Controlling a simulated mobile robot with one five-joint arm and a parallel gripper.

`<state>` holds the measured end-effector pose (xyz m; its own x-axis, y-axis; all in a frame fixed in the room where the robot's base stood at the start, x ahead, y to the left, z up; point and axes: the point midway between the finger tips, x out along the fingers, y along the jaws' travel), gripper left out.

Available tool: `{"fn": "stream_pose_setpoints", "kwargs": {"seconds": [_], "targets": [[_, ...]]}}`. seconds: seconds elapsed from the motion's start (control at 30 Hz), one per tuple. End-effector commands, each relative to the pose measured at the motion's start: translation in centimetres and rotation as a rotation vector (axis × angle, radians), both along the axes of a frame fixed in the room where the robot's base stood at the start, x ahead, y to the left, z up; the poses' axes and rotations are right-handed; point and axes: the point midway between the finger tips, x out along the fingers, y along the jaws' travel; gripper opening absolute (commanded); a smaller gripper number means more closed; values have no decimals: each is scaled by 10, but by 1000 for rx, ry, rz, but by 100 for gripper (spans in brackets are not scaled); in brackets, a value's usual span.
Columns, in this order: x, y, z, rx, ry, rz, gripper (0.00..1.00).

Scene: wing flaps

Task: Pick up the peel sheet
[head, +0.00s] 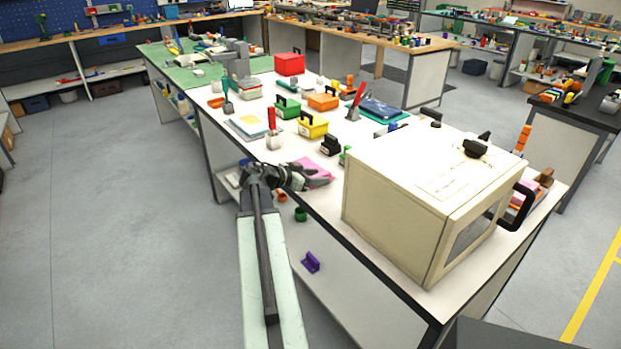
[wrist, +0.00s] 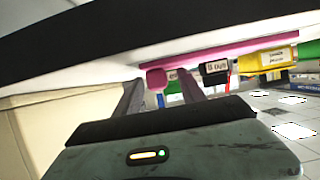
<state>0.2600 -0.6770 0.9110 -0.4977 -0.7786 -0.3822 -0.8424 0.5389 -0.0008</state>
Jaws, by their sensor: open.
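A flat pink sheet, which I take to be the peel sheet (head: 318,166), lies on the white bench near its front edge, left of the cream box. In the wrist view the pink sheet (wrist: 220,48) shows as a long thin strip, with a rounded pink end close to my fingertips. My gripper (head: 318,179) is at the bench's front edge, beside the sheet, and partly covers it in the head view. In the wrist view my gripper (wrist: 159,80) has its two fingers apart, with the rounded pink end showing between them. I cannot tell whether they touch it.
A big cream oven-like box (head: 400,205) stands close on the right. A small black box (head: 330,145), a yellow box (head: 312,125) and a red-handled tool (head: 271,122) stand behind the sheet. A purple bracket (head: 311,262) sits on the lower shelf. The floor to the left is clear.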

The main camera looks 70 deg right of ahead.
Motion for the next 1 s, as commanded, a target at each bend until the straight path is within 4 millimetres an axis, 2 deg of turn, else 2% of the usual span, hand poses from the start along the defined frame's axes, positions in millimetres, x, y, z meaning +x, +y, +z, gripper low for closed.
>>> {"fn": "stream_pose_setpoints", "kwargs": {"seconds": [0.1, 0.13, 0.3, 0.67, 0.87, 1.0], "targets": [[0, 1, 1, 0, 0, 0, 47], [0, 1, 1, 0, 0, 0, 44], [0, 1, 1, 0, 0, 0, 0], [0, 1, 5, 0, 0, -1, 0], [0, 1, 34, 0, 0, -1, 0], [-1, 0, 65, 0, 0, -1, 0]]}}
